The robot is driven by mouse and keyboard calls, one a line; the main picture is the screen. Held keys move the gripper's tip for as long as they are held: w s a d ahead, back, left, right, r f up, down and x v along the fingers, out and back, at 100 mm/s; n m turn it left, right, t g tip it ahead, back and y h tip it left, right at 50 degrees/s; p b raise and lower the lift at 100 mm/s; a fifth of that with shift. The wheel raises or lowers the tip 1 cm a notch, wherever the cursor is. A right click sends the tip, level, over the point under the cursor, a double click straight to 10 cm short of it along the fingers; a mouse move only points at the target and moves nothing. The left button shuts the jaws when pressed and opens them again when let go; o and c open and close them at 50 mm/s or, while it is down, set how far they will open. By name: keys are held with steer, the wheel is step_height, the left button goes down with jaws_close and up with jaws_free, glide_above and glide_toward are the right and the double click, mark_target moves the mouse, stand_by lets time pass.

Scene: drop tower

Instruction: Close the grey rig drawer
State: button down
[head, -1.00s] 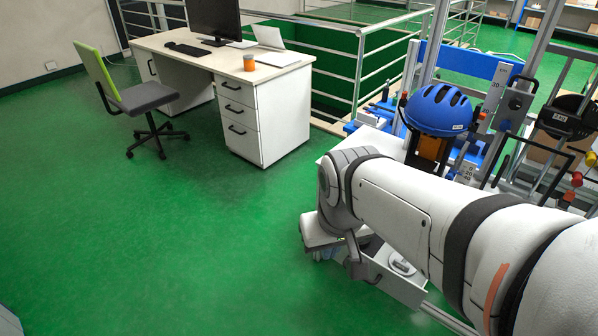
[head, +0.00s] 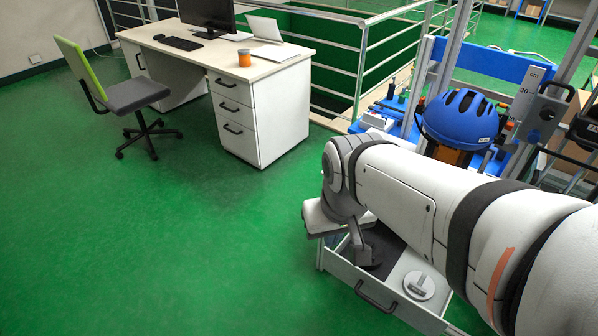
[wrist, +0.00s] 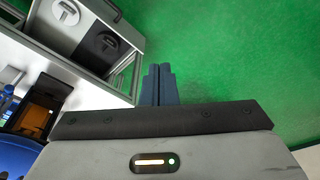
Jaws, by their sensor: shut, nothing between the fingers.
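The grey rig drawer (head: 388,307) is open at the lower middle of the head view. Its front has a black bar handle (head: 376,297). A pale round piece (head: 419,285) lies inside; my arm hides part of the drawer. My gripper (wrist: 160,72) is shut and empty. In the wrist view its fingertips appear beside the drawer, against green floor, apart from the handle (wrist: 111,10).
A blue helmet (head: 460,118) sits on the rig behind my arm. A white desk (head: 262,122) and an office chair (head: 130,95) stand at back left. Metal railings (head: 362,60) run behind. The green floor (head: 190,240) left of the drawer is clear.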

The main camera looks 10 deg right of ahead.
steer(key=shift+r, duration=0.1)
steer(key=n+h+b, duration=0.2)
steer(key=n+b, duration=1.9)
steer(key=n, duration=0.4)
glide_toward(332, 255)
steer(key=s+a+r, duration=0.3)
steer(key=s+a, duration=0.1)
steer(key=shift+n+g, duration=0.3)
steer(key=shift+w+d+f+b, duration=0.65)
steer(key=shift+d+f+b, duration=0.15)
steer(key=shift+f, duration=0.7)
steer(key=shift+w+d+f+b, duration=0.65)
steer(key=shift+d+f, duration=0.1)
steer(key=shift+f, duration=0.8)
steer(key=shift+w+d+f+b, duration=0.7)
steer(key=shift+d+f+b, duration=0.1)
steer(key=shift+f, duration=0.7)
